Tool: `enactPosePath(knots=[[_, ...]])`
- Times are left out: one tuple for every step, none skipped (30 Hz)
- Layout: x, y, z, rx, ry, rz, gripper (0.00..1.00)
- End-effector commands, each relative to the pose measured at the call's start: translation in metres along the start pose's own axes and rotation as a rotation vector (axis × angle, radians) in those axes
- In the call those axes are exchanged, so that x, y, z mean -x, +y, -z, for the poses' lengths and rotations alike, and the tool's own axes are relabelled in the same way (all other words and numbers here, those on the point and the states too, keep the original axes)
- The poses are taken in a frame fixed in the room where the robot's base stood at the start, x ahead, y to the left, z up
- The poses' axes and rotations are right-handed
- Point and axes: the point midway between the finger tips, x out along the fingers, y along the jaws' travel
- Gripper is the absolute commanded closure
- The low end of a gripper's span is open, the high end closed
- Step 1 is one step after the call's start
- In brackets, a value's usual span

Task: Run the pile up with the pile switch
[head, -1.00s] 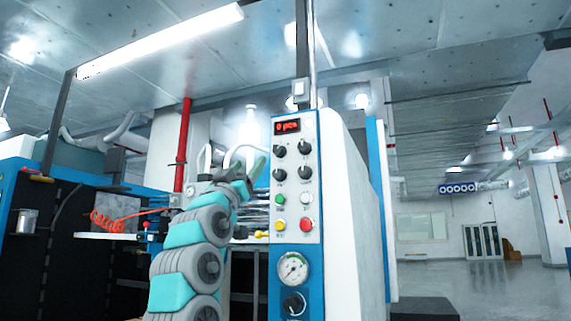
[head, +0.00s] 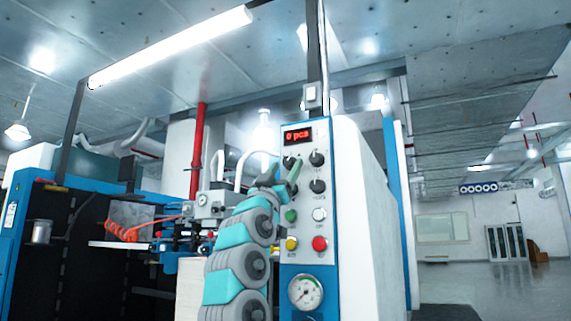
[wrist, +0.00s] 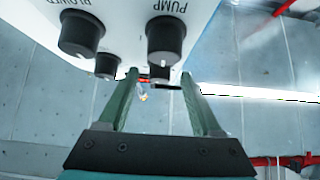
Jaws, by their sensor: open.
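The control panel (head: 306,215) stands upright right of my arm in the head view, with a red "0 pcs" display (head: 298,136). Its black knobs include an upper left one (head: 289,161), an upper right one (head: 317,158) and a lower right one (head: 317,186). Which knob is the pile switch is not readable. My gripper (head: 282,172) is open and empty at the panel's left knobs, hiding the lower left one. In the wrist view the PUMP knob (wrist: 165,40) and BLOWER knob (wrist: 82,33) are near, and a farther knob (wrist: 160,73) shows between my open fingers (wrist: 158,85).
Below the knobs are a green button (head: 291,215), a white one (head: 319,214), a yellow one (head: 291,244), a red one (head: 319,244) and a pressure gauge (head: 306,292). A feeder mechanism (head: 212,205) is left of my arm. Open floor (head: 480,285) lies right.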

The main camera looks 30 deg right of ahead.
Motion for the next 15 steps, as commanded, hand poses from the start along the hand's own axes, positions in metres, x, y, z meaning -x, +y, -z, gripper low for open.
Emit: enactPosePath(knots=[[-0.0025,0.0001,0.0002,0.001,-0.001,0.000,0.34],[-0.0031,0.0001,-0.0001,0.001,-0.001,0.000,0.34],[-0.0037,0.0001,-0.0002,0.001,-0.001,0.000,0.34],[-0.0039,0.0002,-0.0004,0.001,-0.001,0.000,0.34],[-0.0040,0.0002,-0.0004,0.000,-0.001,0.000,0.34],[-0.0039,0.0001,-0.0005,0.000,0.000,0.000,0.34],[-0.0038,0.0001,-0.0006,0.000,0.000,0.000,0.34],[-0.0038,0.0001,-0.0005,0.000,0.000,0.000,0.34],[-0.0037,0.0001,-0.0005,0.000,0.000,0.000,0.34],[-0.0037,0.0001,-0.0005,0.000,0.000,0.000,0.34],[-0.0036,0.0001,-0.0003,0.000,0.000,0.000,0.35],[-0.0037,0.0001,-0.0005,0.000,0.000,0.000,0.40],[-0.0036,0.0001,-0.0004,0.000,0.000,0.000,0.43],[-0.0036,0.0001,-0.0004,0.000,0.000,0.000,0.46],[-0.0036,0.0000,-0.0004,0.000,0.000,0.001,0.51]])
